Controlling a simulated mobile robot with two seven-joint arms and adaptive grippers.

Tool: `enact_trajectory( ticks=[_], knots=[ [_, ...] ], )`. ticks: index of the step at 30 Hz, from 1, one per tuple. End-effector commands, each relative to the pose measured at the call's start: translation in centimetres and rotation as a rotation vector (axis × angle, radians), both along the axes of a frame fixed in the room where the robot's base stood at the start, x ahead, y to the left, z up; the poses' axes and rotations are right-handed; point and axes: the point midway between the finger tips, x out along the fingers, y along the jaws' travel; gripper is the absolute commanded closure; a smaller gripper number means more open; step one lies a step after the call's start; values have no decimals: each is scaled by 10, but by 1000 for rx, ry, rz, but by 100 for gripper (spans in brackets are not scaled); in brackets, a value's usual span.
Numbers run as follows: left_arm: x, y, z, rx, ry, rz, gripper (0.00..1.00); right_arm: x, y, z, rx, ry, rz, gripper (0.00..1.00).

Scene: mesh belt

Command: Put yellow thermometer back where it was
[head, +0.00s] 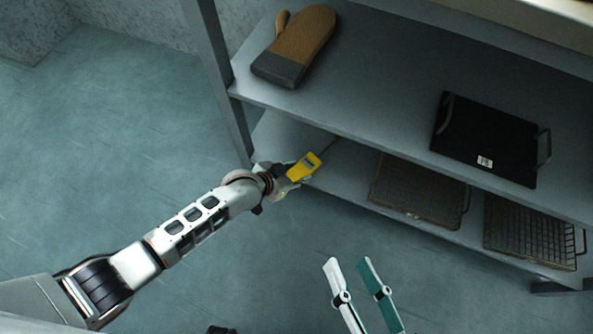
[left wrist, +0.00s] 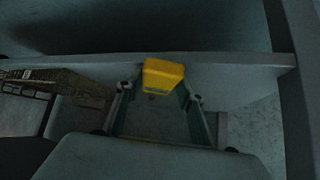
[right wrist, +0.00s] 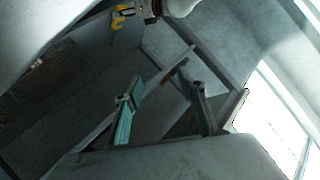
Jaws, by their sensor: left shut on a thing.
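The yellow thermometer (head: 304,167) has a small display and a thin dark probe that points toward the shelf in the head view. My left gripper (head: 296,178) is shut on it, at the front left edge of the lower shelf (head: 277,135). In the left wrist view the thermometer (left wrist: 163,75) sits between the fingertips, in front of a shelf edge. I cannot tell whether it touches the shelf. It also shows small in the right wrist view (right wrist: 119,21). My right gripper (head: 347,262) is open and empty, low in front of the shelf.
A brown oven mitt (head: 303,42) and a black tray (head: 484,139) with handles lie on the upper shelf. A brown mesh tray (head: 416,192) and a wire basket (head: 528,232) are on the lower shelf. A shelf post (head: 221,85) stands at the left. The lower shelf's left end looks clear.

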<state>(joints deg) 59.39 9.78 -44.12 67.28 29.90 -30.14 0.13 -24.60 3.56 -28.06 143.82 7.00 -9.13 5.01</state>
Motion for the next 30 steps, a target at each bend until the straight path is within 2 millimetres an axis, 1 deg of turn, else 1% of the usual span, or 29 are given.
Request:
enact_trajectory(
  ticks=[5, 6, 7, 16, 19, 23, 26, 30],
  knots=[
    [0, 0, -5, -1, 0, 1, 87, -1, 2, -1, 20, 8, -8, 60],
    [0, 0, -4, 1, 1, 0, 52, 0, 2, 0, 22, 5, -9, 60],
    [0, 0, -4, 0, 0, 0, 46, 0, 2, 0, 21, 4, -9, 60],
    [0, 0, -4, 0, 0, 0, 46, 0, 2, 0, 20, 4, -8, 60],
    [1, 0, 1, 0, -2, 0, 46, 1, 2, 3, 12, -3, -5, 60],
    [-3, 6, 14, 2, -7, 0, 46, 6, -2, 10, -38, -30, 14, 60],
    [-9, 14, 31, 2, -13, 0, 46, 8, -17, 8, -164, -57, 61, 60],
    [-22, 28, 55, 2, -19, 0, 46, 16, -35, 16, -314, -101, 106, 60]
  ],
)
